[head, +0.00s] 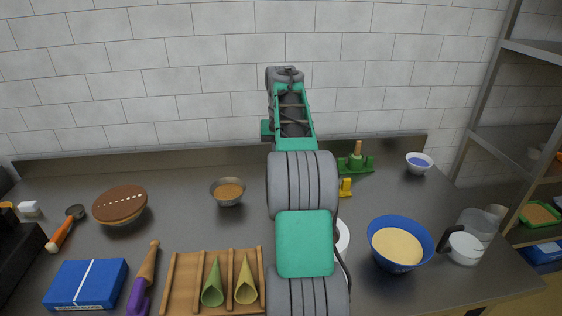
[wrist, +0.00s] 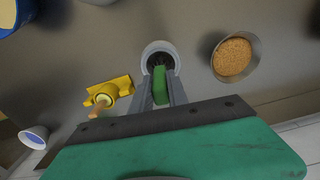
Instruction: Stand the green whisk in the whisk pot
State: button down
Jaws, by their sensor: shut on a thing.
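In the wrist view my gripper (wrist: 160,80) is shut on the green whisk (wrist: 161,88), with its green handle between the two grey fingers. The white round whisk pot (wrist: 150,47) is just beyond the fingertips, and its opening looks dark. The whisk's far end lines up with this opening and overlaps it. I cannot tell how deep it reaches or whether it touches the rim. In the head view my arm hides the gripper and the whisk.
A metal bowl of brown crumbs (wrist: 235,57) and a yellow holder (wrist: 110,92) flank the pot. In the head view a blue bowl (head: 400,262) and a jug (head: 465,248) stand right; a wooden cone rack (head: 185,290) lies front left. A white rim (head: 343,238) peeks past my arm.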

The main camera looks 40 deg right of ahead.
jog(key=shift+f, duration=0.2)
jog(key=c, duration=1.2)
grip_release()
notch_tip(320, 180, up, 8)
jog(key=p, duration=0.8)
jog(key=shift+r, duration=0.2)
jog(key=shift+f, duration=0.2)
